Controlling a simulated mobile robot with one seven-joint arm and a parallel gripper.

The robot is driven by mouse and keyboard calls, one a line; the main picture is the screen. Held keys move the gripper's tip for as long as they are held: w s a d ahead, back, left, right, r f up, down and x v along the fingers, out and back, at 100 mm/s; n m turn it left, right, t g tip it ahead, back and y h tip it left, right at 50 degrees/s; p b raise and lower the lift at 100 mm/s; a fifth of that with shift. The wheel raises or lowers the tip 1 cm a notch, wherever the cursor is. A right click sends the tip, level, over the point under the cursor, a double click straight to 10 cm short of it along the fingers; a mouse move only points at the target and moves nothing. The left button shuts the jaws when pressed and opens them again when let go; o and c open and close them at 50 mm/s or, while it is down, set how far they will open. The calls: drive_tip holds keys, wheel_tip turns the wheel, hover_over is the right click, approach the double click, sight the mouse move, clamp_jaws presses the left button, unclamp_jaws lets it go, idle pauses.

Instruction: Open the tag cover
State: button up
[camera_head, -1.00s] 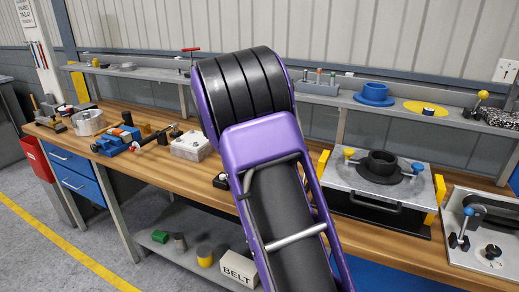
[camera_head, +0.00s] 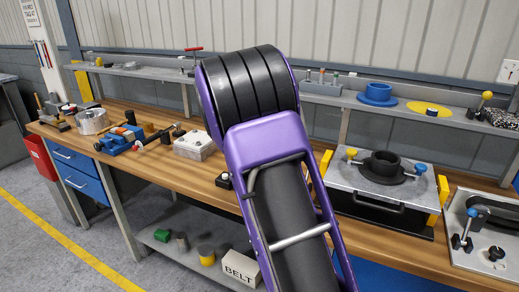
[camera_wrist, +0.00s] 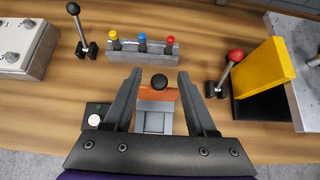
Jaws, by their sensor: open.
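In the wrist view, my gripper (camera_wrist: 159,77) has its two grey fingers apart. Between and beyond them is a small orange piece (camera_wrist: 160,94) with a black round knob (camera_wrist: 159,82), over a grey block (camera_wrist: 154,122). The orange piece may be the tag cover; no label shows that tells. The fingers stand either side of it, and I cannot tell whether either touches it. In the head view my purple and black arm hides my gripper and this spot.
In the wrist view, a grey block with coloured pegs (camera_wrist: 142,50) stands ahead. A black-knobbed lever (camera_wrist: 78,32) is at left, a red-knobbed lever (camera_wrist: 225,72) and yellow plate (camera_wrist: 263,68) at right. A black box with a white button (camera_wrist: 96,117) sits by the left finger.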

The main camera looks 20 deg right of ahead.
drive_tip(key=v, duration=1.7)
drive_tip(key=shift+r+p, duration=0.15)
drive_tip(key=shift+p, duration=0.25)
